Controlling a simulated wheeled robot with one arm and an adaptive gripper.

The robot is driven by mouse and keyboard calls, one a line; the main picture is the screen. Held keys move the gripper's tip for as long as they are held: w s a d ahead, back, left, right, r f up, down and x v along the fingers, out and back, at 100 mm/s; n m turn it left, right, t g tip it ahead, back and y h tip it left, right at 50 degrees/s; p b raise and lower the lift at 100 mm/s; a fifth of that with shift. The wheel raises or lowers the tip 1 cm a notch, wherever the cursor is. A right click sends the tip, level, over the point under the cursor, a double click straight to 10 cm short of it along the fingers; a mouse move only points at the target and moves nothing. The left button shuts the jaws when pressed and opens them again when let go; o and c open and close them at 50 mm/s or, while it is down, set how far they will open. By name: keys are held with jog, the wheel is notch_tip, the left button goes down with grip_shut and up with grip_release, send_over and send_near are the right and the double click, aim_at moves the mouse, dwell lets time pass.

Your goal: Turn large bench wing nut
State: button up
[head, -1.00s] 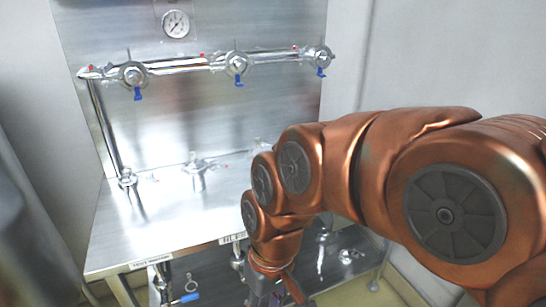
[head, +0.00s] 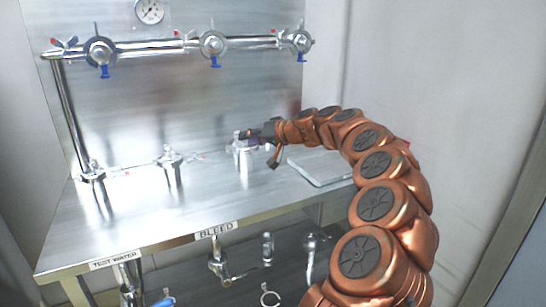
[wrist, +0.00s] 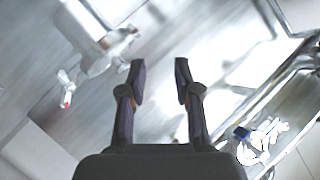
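Several metal fittings rise from the steel bench top (head: 130,212): one at the left (head: 93,175), one in the middle (head: 171,163) and one at the right (head: 243,158). I cannot tell which carries the large wing nut. My gripper (head: 250,135) is over the bench at the right fitting in the head view, partly covering its top; contact cannot be told. In the wrist view my gripper (wrist: 158,75) is open, with only blurred bright steel between its fingers.
A pipe (head: 160,45) with several blue-handled valves and a gauge (head: 149,10) is on the back panel. A flat grey plate (head: 322,167) lies at the bench's right. More valves (head: 218,262) hang below the front edge. The bench's front left is clear.

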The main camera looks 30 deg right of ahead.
jog(key=d+f+m+t+h+b, duration=0.1)
jog(key=d+f+h, duration=0.15)
jog(key=d, duration=0.45)
jog(key=d+f+m+t+h+b, duration=0.1)
jog(key=d+f+m, duration=0.15)
jog(key=d, duration=0.45)
jog(key=shift+n, duration=0.45)
jog(key=shift+f+p+x, duration=0.2)
jog(key=shift+p+x, duration=0.1)
jog(key=shift+x, duration=1.8)
jog(key=shift+f+p+x, duration=0.2)
jog(key=shift+p+x, duration=0.05)
jog(key=shift+x, duration=1.85)
jog(key=shift+s, duration=0.1)
jog(key=shift+c, duration=0.3)
grip_shut()
